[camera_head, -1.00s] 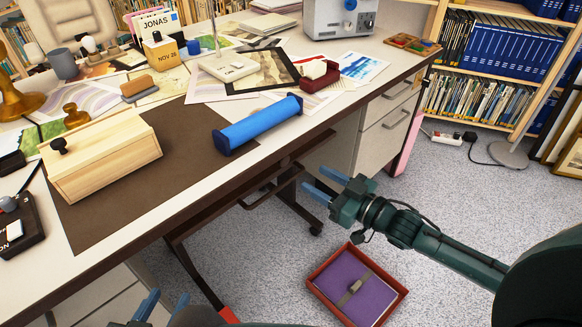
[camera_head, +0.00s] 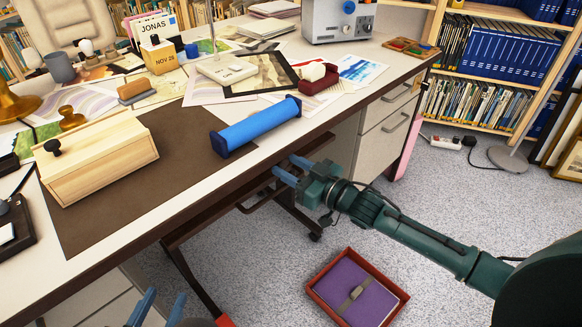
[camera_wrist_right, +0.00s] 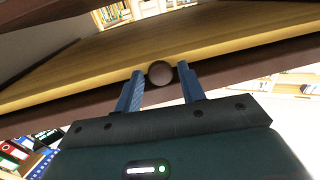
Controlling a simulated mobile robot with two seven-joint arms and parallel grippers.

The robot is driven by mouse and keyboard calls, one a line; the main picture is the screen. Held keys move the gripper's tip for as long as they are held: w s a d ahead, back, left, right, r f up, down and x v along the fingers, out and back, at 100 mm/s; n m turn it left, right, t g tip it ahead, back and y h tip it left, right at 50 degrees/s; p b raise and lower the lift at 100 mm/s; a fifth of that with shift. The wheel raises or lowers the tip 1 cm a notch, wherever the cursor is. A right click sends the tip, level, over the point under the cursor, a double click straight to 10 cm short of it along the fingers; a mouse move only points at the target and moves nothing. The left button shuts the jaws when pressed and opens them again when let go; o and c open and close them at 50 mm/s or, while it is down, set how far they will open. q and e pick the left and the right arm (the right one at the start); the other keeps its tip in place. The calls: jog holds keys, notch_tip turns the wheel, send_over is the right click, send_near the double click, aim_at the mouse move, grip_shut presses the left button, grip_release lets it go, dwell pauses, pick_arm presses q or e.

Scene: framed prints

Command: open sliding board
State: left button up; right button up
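In the right wrist view a light wooden board (camera_wrist_right: 95,68) shows its long front edge under a dark overhang. A round greyish knob (camera_wrist_right: 160,73) is on that edge. My right gripper (camera_wrist_right: 160,72) is open with one finger on each side of the knob, small gaps showing. My left gripper (camera_head: 160,306) is at the bottom edge, fingers apart and seemingly empty.
The desk (camera_head: 185,215) carries a wooden box (camera_head: 95,160) with a black knob, a blue roll (camera_head: 255,125) and a red tape dispenser (camera_head: 318,80). A drawer unit (camera_head: 385,130) stands right of the gripper. A red tray (camera_head: 357,290) lies on the floor.

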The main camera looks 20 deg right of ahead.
grip_shut()
jog(key=shift+s, duration=0.1)
